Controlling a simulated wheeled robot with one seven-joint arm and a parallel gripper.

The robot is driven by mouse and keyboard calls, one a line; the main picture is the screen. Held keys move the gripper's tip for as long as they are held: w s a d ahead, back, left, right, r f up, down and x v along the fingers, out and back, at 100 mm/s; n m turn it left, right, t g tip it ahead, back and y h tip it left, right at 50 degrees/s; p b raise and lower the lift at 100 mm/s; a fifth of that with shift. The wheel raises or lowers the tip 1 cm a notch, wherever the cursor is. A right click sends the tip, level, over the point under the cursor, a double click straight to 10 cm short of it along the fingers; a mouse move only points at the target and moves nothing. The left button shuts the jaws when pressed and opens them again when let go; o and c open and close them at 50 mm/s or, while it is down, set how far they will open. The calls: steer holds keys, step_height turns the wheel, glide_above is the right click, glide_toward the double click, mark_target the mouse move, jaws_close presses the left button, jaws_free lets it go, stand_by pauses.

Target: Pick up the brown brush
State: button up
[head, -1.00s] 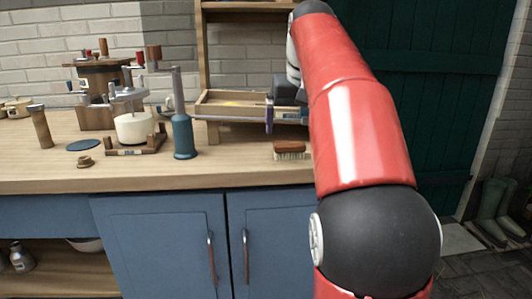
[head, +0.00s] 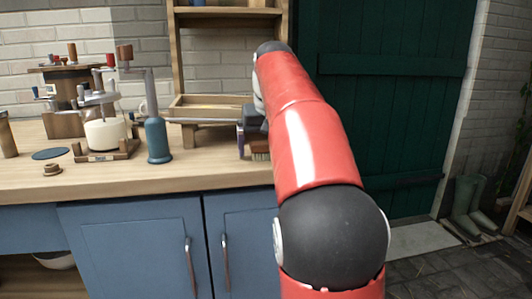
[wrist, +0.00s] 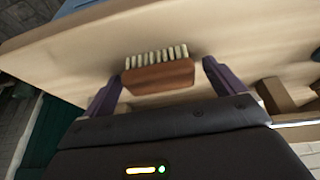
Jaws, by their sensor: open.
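The brown brush (wrist: 158,76), with a wooden back and pale bristles, lies on the wooden counter in the wrist view. My gripper (wrist: 160,88) is open, with one purple finger on each side of the brush and small gaps at both ends. Nothing is held. In the head view my gripper (head: 246,140) is low over the counter at the right. Only part of the brush (head: 260,150) shows there, next to the gripper, and my arm hides the rest.
A wooden tray shelf (head: 210,107) stands behind the gripper. A blue bottle-like tool (head: 158,140) and a white pot (head: 105,134) in a wooden stand are to the left. The counter's front edge (head: 150,187) is close by.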

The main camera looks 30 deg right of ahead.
steer(key=c, duration=1.2)
steer(key=shift+o, duration=0.2)
steer(key=shift+r, duration=0.2)
